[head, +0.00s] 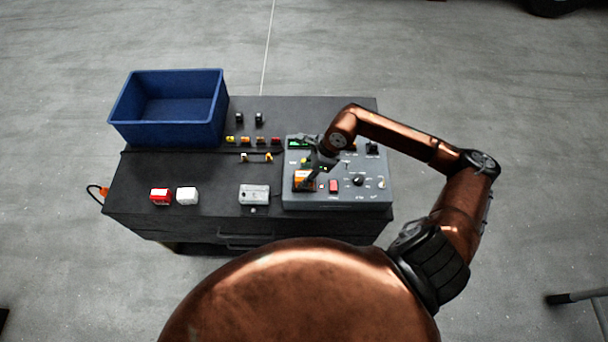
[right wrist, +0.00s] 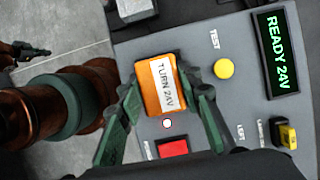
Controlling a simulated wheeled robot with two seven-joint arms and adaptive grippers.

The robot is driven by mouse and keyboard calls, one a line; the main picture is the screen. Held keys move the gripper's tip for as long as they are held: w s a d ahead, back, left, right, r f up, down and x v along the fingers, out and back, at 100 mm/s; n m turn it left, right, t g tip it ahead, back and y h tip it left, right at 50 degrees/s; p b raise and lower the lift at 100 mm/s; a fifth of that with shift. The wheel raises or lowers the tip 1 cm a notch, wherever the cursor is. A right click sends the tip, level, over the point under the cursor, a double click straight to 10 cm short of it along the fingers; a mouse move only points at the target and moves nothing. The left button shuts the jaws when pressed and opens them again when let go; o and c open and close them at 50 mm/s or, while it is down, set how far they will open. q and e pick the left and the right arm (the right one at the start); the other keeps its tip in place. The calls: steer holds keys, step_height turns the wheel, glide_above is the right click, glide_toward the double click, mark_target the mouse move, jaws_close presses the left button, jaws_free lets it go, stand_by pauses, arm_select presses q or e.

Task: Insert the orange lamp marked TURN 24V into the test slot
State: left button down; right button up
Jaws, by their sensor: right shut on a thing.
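The orange lamp (right wrist: 152,98) has a white label reading TURN 24V, and it also shows in the head view (head: 299,182). My right gripper (right wrist: 160,82) is shut on it, one green finger on each side. In the head view my right gripper (head: 316,172) reaches down over the left part of the grey test panel (head: 340,202). The lamp is at the panel, and the test slot is hidden beneath it. I cannot tell whether the lamp is seated or just above the panel. My left gripper is not recognisable in either view.
The panel has a display (right wrist: 277,55) reading READY 24V, a yellow TEST button (right wrist: 224,68) and a red switch (right wrist: 173,149). A blue bin (head: 170,134), red lamp (head: 160,196), white lamp (head: 187,196) and grey box (head: 254,194) are on the black cabinet.

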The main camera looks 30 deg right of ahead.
steer(key=shift+f, duration=0.2)
steer(key=o, duration=0.9)
steer(key=shift+o, duration=0.2)
steer(key=p+v, duration=0.4)
steer(key=v, duration=0.7)
steer(key=shift+p, duration=0.3)
steer(key=shift+s, duration=0.1)
